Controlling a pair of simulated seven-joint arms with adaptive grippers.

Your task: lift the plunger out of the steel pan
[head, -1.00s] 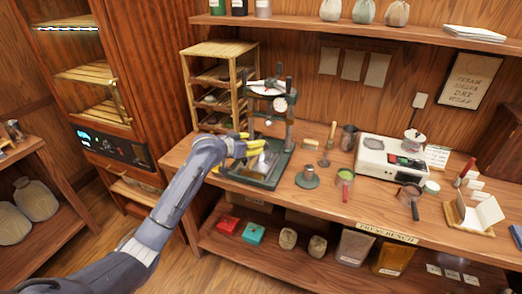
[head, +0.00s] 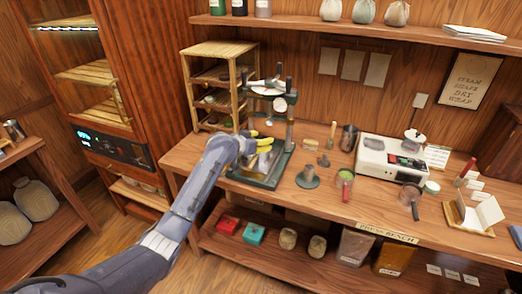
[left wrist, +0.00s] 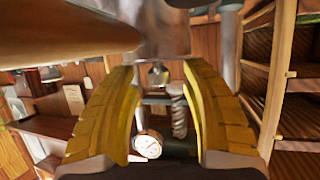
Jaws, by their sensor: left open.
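My left gripper (head: 265,141) has yellow fingers and is at the bench press (head: 290,125), over the left part of its dark green base (head: 240,179). It is open. In the left wrist view its two fingers (left wrist: 160,68) stand apart, with a blurred metal surface (left wrist: 160,40) close by at the top centre. Nothing is clearly gripped. Shiny metal shows under the fingers in the head view, but I cannot tell pan from plunger there. A round white gauge (left wrist: 148,145) and a spring (left wrist: 178,112) show beyond the fingers. My right gripper is not seen.
A wooden rack (head: 216,90) stands behind and left of the press. The front right bench carries an open booklet (head: 480,212).

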